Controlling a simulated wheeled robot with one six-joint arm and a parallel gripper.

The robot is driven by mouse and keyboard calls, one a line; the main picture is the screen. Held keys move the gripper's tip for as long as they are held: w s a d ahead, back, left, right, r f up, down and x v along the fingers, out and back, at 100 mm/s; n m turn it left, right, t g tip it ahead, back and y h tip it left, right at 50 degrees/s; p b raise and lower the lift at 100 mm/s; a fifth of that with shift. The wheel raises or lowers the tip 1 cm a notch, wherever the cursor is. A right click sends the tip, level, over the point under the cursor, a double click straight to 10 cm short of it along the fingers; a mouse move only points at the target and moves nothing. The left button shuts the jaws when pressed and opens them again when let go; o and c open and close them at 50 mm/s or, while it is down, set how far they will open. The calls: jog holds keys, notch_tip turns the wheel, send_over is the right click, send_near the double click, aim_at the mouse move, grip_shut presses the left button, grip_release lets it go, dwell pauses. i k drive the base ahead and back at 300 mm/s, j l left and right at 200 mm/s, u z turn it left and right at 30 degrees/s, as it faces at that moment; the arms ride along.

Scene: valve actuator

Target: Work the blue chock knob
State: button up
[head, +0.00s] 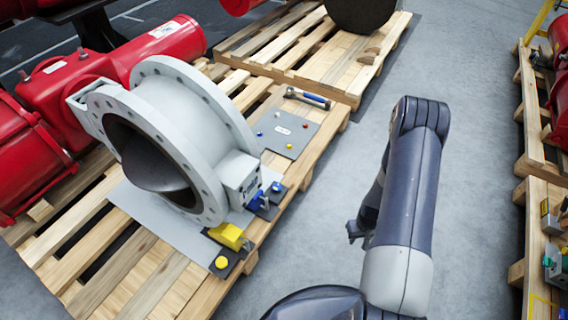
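The small blue chock knob (277,187) sits on a dark plate on the pallet, at the right foot of the grey valve (200,130). A blue chock (258,200) lies beside it, close against the valve's flange. My gripper (355,232) is right of the knob, over the grey floor and apart from it. It is small and dark, partly hidden by my arm, and its fingers cannot be made out clearly.
A yellow chock (229,236) and yellow knob (221,263) sit in front of the valve. A grey panel (290,130) with coloured buttons and a blue-handled tool (308,98) lie behind. Red actuators (70,90) fill the left. The floor (375,130) between pallets is clear.

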aim_at(276, 187)
jog(key=i+l+u, duration=0.25)
jog(key=i+l, duration=0.15)
jog(key=i, duration=0.25)
jog(key=i+l+u, duration=0.25)
jog(key=i+l, duration=0.25)
jog(key=i+u, duration=0.1)
jog(key=u, duration=1.25)
